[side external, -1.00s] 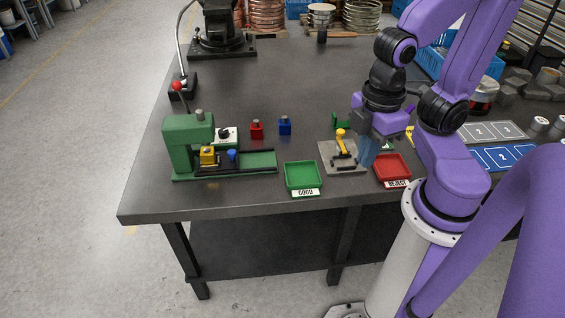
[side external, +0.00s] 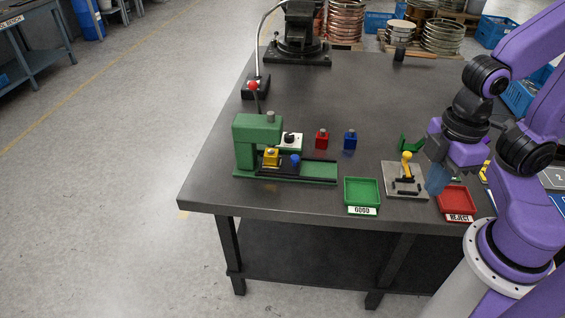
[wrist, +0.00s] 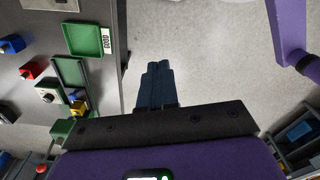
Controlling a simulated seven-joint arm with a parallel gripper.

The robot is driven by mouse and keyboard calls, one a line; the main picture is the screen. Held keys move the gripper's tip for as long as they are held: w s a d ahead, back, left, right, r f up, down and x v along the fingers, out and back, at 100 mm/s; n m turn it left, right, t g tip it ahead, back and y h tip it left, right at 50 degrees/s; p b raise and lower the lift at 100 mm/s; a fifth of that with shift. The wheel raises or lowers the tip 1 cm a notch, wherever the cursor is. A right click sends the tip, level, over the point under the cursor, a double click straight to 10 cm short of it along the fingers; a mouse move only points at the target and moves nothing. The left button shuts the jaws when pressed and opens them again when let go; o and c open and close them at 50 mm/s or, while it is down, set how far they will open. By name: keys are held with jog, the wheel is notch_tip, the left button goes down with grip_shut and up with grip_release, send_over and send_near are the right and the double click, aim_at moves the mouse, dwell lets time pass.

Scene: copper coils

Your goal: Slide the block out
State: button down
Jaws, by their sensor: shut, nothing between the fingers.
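A yellow block (side external: 271,158) with a grey top knob sits at the opening of a green C-shaped press (side external: 257,130). A blue knob (side external: 295,160) stands beside it on the dark slide of the press's green base (side external: 320,172). In the wrist view, the yellow block (wrist: 79,107) and part of the press (wrist: 62,129) show at the lower left. My gripper (side external: 434,187) is well to the right of the press, between the yellow-handled clamp plate and the red tray. Its blue fingers (wrist: 157,68) are together and empty in the wrist view.
A green GOOD tray (side external: 362,191) and a yellow-handled clamp plate (side external: 393,186) lie between press and gripper. A red REJECT tray (side external: 457,200) is at right. A red block (side external: 322,140), blue block (side external: 350,141) and white knob box (side external: 290,141) stand behind.

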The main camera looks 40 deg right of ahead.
dwell(0.4)
jog(key=c, duration=1.3)
grip_release()
jog(key=shift+w+a, duration=0.1)
jog(key=o, duration=0.4)
jog(key=w+a+m, duration=0.1)
jog(key=w+m, duration=0.2)
jog(key=w+a+r+m, duration=0.1)
jog(key=shift+w+a+m+g, duration=0.3)
jog(key=shift+w+a+m, duration=0.05)
jog(key=shift+m, duration=0.05)
jog(key=shift+o, duration=0.2)
jog(key=m+y, duration=0.4)
jog(key=m, duration=2.2)
send_over(295, 156)
jog(key=d, duration=0.7)
notch_tip(295, 156, down, 5)
jog(key=x, duration=1.7)
jog(key=shift+w+f, duration=0.1)
jog(key=shift+w, duration=0.1)
